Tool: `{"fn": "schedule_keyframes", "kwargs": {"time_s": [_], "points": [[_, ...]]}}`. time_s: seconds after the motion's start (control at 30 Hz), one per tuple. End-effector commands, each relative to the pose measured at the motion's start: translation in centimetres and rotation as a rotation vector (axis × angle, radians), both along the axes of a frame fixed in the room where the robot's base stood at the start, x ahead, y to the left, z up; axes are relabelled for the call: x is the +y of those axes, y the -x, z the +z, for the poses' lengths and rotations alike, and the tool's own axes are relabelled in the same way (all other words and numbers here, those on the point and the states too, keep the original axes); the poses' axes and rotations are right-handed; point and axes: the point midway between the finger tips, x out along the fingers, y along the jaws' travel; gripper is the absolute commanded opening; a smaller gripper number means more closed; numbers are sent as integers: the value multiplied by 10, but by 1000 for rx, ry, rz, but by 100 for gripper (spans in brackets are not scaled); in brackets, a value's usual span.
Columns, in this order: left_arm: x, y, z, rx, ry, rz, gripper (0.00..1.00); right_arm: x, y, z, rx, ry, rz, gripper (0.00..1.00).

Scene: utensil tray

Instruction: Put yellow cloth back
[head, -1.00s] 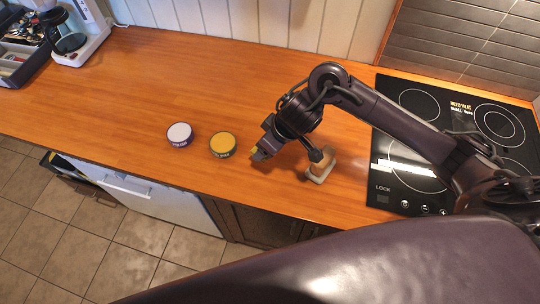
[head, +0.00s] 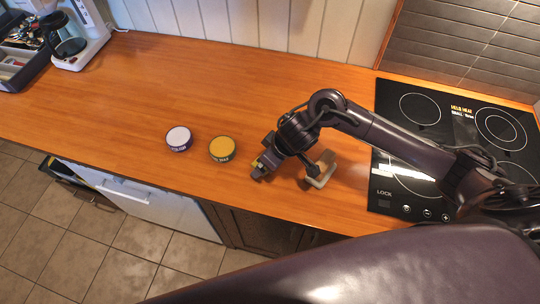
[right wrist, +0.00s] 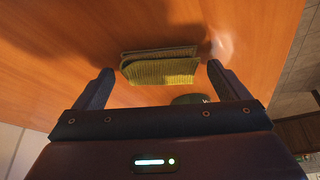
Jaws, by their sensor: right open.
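The folded yellow cloth (right wrist: 160,68) shows in the right wrist view as a yellow-green pad against the wooden counter. My right gripper (right wrist: 160,78) is open, with one finger on each side of the cloth and gaps at both sides. In the head view my right gripper (head: 262,168) is low over the counter near its front edge, right of the yellow-lidded tin (head: 222,148). The gripper mostly hides the cloth there. My left gripper is not in view.
A white-lidded tin (head: 178,138) stands left of the yellow-lidded one. The black cooktop (head: 420,110) is at right. A utensil tray (head: 18,65) is at far left. The counter's middle is clear.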

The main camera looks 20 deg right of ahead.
Motion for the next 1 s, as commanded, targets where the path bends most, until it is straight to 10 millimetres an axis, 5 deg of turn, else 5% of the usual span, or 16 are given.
{"fn": "schedule_keyframes", "kwargs": {"time_s": [0.27, 0.73, 1.0], "points": [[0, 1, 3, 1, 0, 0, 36, -3, 3, 16, -4, -1, 1, 94], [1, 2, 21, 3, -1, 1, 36, -23, 33, 102, -6, 2, 2, 94], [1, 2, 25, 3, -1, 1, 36, -25, 39, 112, -2, 0, 0, 94]]}}
